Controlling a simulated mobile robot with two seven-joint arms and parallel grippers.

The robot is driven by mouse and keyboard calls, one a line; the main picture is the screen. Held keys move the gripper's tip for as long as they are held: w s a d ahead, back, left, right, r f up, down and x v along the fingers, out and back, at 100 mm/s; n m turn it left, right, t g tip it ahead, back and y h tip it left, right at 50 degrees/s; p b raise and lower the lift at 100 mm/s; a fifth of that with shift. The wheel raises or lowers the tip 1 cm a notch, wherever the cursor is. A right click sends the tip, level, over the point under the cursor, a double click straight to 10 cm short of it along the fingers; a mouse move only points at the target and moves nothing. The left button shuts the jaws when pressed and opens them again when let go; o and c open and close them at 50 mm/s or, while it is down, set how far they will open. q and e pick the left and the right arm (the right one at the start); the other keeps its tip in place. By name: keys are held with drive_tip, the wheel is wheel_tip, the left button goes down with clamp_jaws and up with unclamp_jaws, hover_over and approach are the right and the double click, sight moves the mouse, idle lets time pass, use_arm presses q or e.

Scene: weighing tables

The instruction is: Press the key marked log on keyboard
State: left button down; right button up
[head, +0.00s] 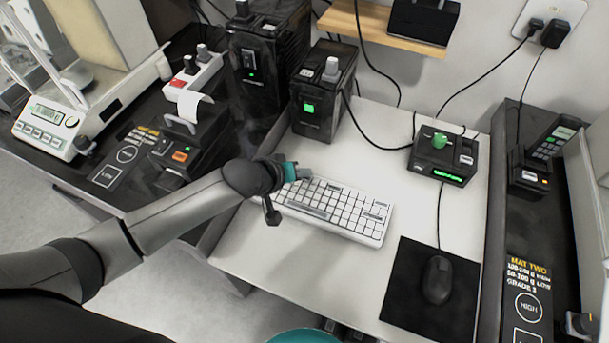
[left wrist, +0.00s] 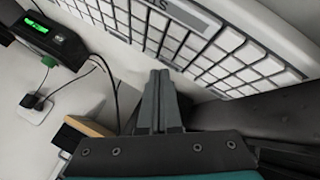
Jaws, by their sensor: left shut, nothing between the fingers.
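The white keyboard (head: 345,212) lies on the white middle table, with rows of pale keys and a few wider grey ones. It also fills the top of the left wrist view (left wrist: 215,50), where one wide key carries partly cut-off lettering. I cannot make out which key is marked log. My left gripper (head: 304,175) is at the keyboard's far left end, partly hidden by its own wrist. In the left wrist view its fingers (left wrist: 160,76) are closed together and empty, close beside the keyboard's edge. Whether they touch a key cannot be told. My right gripper is not in view.
A black mouse (head: 437,280) on a dark mat (head: 405,300) lies right of the keyboard. A black box with a green knob (head: 440,155) and a tall black unit (head: 322,100) stand behind. A printer (head: 190,145) is at left. White table is clear in front.

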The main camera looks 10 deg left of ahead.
use_arm(q)
drive_tip(key=shift+f, duration=0.4)
idle(0.8)
drive_tip(key=shift+r+p, duration=0.8)
drive_tip(key=shift+p, duration=0.15)
wheel_tip(320, 180, up, 5)
drive_tip(key=p, duration=0.6)
drive_tip(key=shift+r, duration=0.1)
idle(0.5)
